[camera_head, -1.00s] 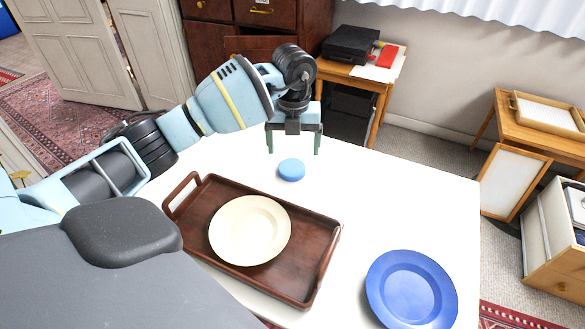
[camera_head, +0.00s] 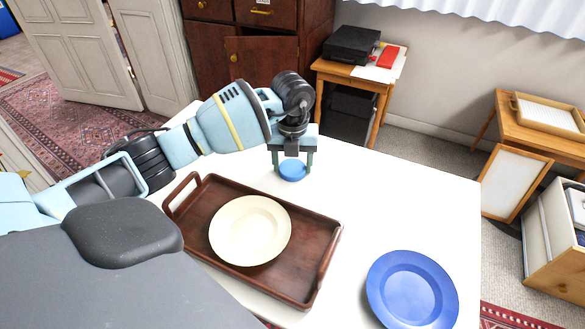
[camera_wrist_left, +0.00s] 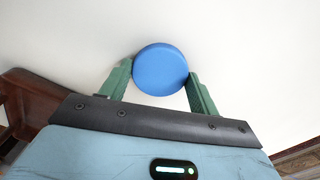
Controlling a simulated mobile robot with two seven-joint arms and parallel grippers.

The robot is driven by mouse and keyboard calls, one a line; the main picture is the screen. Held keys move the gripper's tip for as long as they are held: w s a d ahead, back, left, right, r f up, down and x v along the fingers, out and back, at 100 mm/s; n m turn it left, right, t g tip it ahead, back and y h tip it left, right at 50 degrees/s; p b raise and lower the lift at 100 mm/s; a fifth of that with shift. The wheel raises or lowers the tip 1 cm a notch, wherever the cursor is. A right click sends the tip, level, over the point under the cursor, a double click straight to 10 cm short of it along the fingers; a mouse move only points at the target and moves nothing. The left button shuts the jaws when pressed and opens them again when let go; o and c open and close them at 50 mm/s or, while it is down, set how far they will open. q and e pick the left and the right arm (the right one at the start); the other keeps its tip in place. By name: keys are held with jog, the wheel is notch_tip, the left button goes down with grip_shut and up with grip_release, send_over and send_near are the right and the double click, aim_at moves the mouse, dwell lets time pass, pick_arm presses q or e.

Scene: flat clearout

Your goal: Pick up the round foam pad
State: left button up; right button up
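The round foam pad (camera_head: 292,171) is a small blue disc on the white table, behind the brown tray. My left gripper (camera_head: 292,168) is down over it, with one green finger on each side. In the left wrist view the foam pad (camera_wrist_left: 160,69) sits between the fingertips (camera_wrist_left: 160,75), and both appear to touch its edge. The gripper looks shut on the pad. The pad appears to be still at table height. My right gripper is not in view.
A brown wooden tray (camera_head: 190,222) holding a cream plate (camera_head: 250,230) lies in front of the pad. A blue plate (camera_head: 411,290) is at the table's front right. The white table (camera_head: 400,200) is clear right of the pad.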

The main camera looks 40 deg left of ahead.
aim_at(292, 167)
pick_arm(q)
jog(key=c, duration=0.5)
jog(key=shift+r, duration=0.1)
notch_tip(292, 167, up, 10)
jog(key=shift+f+p, duration=0.1)
jog(key=shift+p, duration=0.25)
